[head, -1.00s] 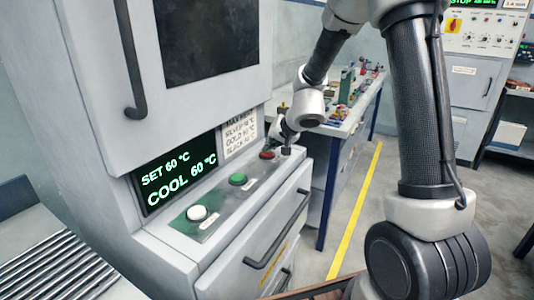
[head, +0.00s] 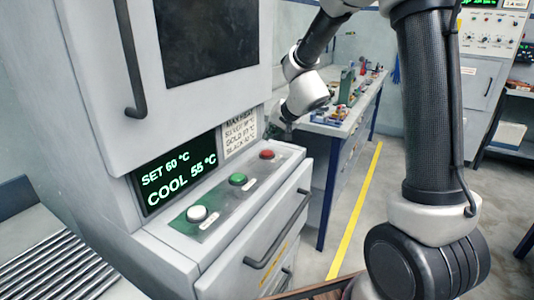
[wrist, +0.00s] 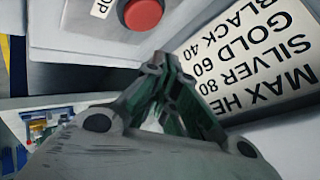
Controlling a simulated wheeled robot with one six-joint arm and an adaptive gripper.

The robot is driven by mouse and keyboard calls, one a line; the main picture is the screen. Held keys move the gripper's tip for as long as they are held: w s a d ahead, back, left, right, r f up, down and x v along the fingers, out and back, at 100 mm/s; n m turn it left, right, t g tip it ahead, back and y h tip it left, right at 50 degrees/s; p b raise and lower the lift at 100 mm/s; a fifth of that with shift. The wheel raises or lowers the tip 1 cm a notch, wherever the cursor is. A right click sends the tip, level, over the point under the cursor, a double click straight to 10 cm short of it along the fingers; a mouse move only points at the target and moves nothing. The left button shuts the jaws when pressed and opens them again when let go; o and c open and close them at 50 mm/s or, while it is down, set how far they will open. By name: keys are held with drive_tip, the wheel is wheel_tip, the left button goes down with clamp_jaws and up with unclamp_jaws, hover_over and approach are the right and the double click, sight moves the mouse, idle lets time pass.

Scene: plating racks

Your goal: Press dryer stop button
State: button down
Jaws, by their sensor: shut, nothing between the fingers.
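The dryer's red stop button (head: 267,154) is at the far end of the sloped button panel, past the green button (head: 238,179) and the white button (head: 198,213). In the wrist view the red button (wrist: 143,14) is at the top, with a label ending in "OP" beside it. My gripper (wrist: 160,62) is shut and empty, its tips just short of the button in the picture and apart from it. In the head view my gripper (head: 284,122) is small and partly hidden behind my wrist, above and beyond the button.
The dryer display (head: 176,174) reads SET 60 °C and COOL 55 °C. A temperature sign (head: 240,131) is on the dryer face beside the panel. A drawer handle (head: 278,230) juts out below. A cluttered workbench (head: 350,118) stands behind.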

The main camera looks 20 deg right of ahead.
drive_tip(key=shift+r, duration=1.05)
